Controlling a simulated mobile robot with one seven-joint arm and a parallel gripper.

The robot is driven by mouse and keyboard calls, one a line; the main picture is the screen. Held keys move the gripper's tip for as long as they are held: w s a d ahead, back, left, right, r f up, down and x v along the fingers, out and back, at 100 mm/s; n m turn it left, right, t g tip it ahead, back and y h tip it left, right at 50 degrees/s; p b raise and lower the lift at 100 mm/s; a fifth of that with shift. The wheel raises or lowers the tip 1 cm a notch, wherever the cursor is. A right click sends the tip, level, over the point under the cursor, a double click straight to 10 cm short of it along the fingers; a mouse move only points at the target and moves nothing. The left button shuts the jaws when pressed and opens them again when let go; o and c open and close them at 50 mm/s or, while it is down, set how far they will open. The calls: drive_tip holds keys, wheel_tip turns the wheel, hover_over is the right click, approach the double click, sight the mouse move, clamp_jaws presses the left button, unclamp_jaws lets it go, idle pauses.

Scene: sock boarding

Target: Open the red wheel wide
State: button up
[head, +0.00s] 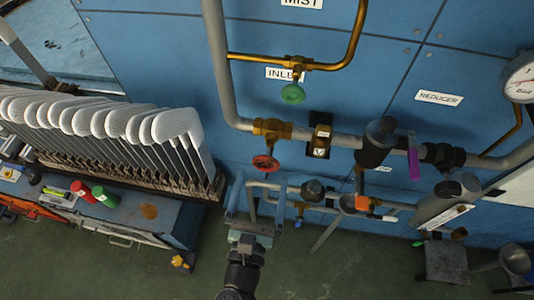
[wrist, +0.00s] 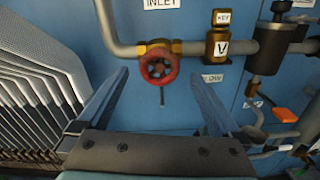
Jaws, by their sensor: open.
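The red wheel (head: 265,163) is a small round handwheel on a brass valve (head: 271,128) in the grey pipe on the blue wall. In the wrist view the red wheel (wrist: 159,68) shows face-on, in front of its brass valve body (wrist: 154,47), with a thin dark stem or rod hanging below it. My gripper (head: 256,190) is open and empty, below the wheel in the head view. In the wrist view my gripper's fingers (wrist: 162,82) stand wide apart, one to each side of the wheel, without visible contact. How far the wheel is turned I cannot tell.
A green wheel (head: 292,93) hangs on the brass line above. A brass fitting (head: 319,137) marked V sits right of the red wheel. White sock boards (head: 120,122) stand in a row at left. Lower pipes (head: 330,195) run right of my gripper.

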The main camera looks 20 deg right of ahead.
sight(265, 166)
drive_tip(key=p+x, duration=0.1)
drive_tip(key=x, duration=0.5)
drive_tip(key=shift+w+d, duration=0.15)
drive_tip(key=shift+w, duration=0.05)
drive_tip(key=shift+c, duration=0.3)
drive_tip(key=c, duration=1.2)
